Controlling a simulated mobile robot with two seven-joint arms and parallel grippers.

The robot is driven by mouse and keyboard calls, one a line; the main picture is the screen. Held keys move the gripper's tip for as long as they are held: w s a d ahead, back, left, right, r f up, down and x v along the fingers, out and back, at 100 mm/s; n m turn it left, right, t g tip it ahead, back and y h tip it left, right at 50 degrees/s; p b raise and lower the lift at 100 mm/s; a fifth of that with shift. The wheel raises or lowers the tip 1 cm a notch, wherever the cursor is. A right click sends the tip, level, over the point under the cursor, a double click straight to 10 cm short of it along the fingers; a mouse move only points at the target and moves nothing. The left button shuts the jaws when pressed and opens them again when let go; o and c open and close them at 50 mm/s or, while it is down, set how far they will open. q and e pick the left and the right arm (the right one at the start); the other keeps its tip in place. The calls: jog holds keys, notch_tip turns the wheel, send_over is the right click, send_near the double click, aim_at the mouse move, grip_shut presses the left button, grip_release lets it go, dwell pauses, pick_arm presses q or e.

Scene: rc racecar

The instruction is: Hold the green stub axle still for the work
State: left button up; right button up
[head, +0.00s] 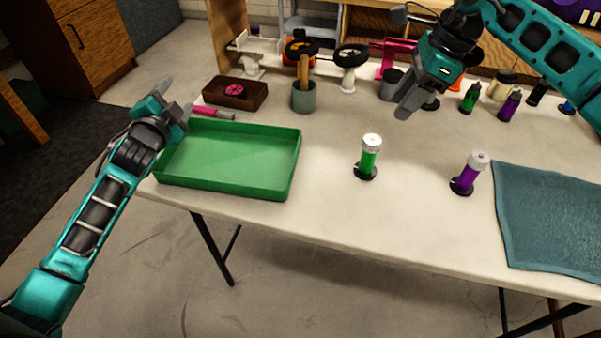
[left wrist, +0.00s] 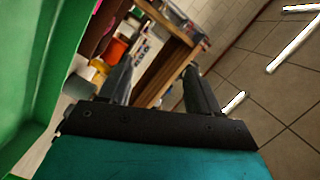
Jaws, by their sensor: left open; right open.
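The green stub axle (head: 369,157) stands upright near the middle of the table, with a white cap on top and a dark round base. A similar purple one (head: 467,173) stands to its right. My left gripper (head: 168,97) is open and empty by the green tray's left back corner, well left of the green stub axle. Its two fingers (left wrist: 158,88) show apart in the left wrist view with nothing between them. My right gripper (head: 405,105) is above the back of the table, behind and right of the green stub axle, with nothing visible in it. Its finger gap is hard to see.
A green tray (head: 230,165) lies at the table's left; its wall (left wrist: 45,70) fills the left wrist view's left side. A brown box (head: 235,95), a grey cup (head: 304,98) and several bottles stand along the back. A teal cloth (head: 550,220) covers the right. The front middle is clear.

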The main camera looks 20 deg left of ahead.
pick_arm(q)
jog(key=w+d+r+m+g+h, duration=0.1)
jog(key=d+m+h, duration=0.2)
jog(key=d+m, duration=0.75)
jog(key=w+d+m+h, duration=0.2)
jog(key=d+m+h, duration=0.2)
jog(key=d, duration=1.3)
jog(key=m+g+h, duration=0.1)
jog(key=m+g, duration=0.2)
jog(key=m, duration=1.2)
send_near(366, 160)
jog(key=shift+s+a+r, duration=0.15)
jog(key=shift+s+r, duration=0.05)
jog(key=shift+s, duration=0.25)
jog(key=shift+w+f, duration=0.25)
jog(key=shift+w, duration=0.1)
jog(key=x, duration=1.2)
jog(key=shift+r, duration=0.1)
jog(key=shift+c, duration=0.4)
